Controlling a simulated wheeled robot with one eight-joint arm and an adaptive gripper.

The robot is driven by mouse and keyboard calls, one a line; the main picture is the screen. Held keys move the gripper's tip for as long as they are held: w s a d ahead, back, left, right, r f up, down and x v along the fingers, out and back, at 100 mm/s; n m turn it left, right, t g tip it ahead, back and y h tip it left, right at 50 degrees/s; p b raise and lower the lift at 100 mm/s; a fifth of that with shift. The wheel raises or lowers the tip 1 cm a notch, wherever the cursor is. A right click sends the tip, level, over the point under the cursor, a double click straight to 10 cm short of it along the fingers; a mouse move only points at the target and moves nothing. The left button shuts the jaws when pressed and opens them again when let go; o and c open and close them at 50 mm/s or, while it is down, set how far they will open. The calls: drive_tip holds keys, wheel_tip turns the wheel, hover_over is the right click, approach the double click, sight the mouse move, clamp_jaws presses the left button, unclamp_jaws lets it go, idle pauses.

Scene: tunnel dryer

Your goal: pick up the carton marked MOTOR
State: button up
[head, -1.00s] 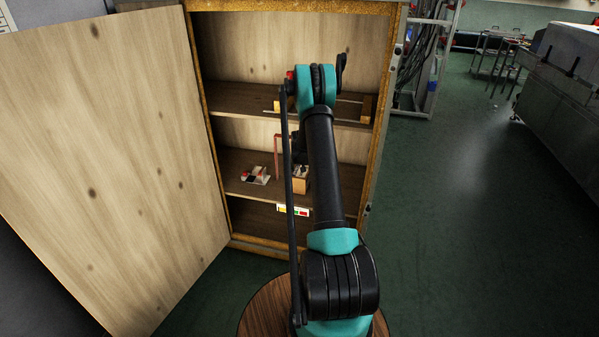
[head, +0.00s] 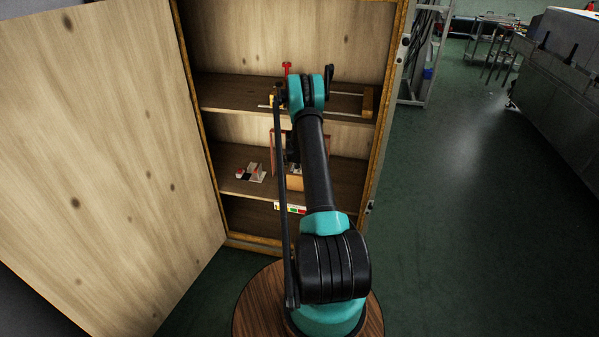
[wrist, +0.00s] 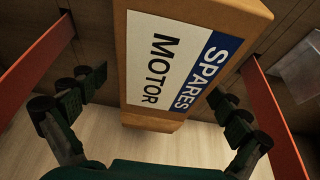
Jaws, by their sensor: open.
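The carton (wrist: 185,60) marked SPARES MOTOR is brown with a white and blue label. It fills the middle of the wrist view. In the head view the carton (head: 294,183) stands on the cabinet's middle shelf, partly hidden by my arm. My gripper (wrist: 152,105) is open, with one dark finger to the left of the carton and one to the right. Gaps show between the fingers and the carton in the picture; depth is hard to tell. In the head view my gripper is mostly hidden behind my arm.
A red frame (head: 273,152) stands around the carton; its bars (wrist: 38,65) flank my fingers in the wrist view. A small red, white and black item (head: 251,173) lies left on the shelf (head: 228,160). The upper shelf (head: 230,94) is above. The open door (head: 100,170) is left.

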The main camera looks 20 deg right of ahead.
drive_tip(key=shift+w+x, duration=0.15)
drive_tip(key=shift+x, duration=1.25)
drive_tip(key=shift+w+x, duration=0.15)
drive_tip(key=shift+x, duration=1.25)
drive_tip(key=shift+r, duration=0.15)
drive_tip(key=shift+r, duration=0.1)
drive_tip(key=c, duration=1.9)
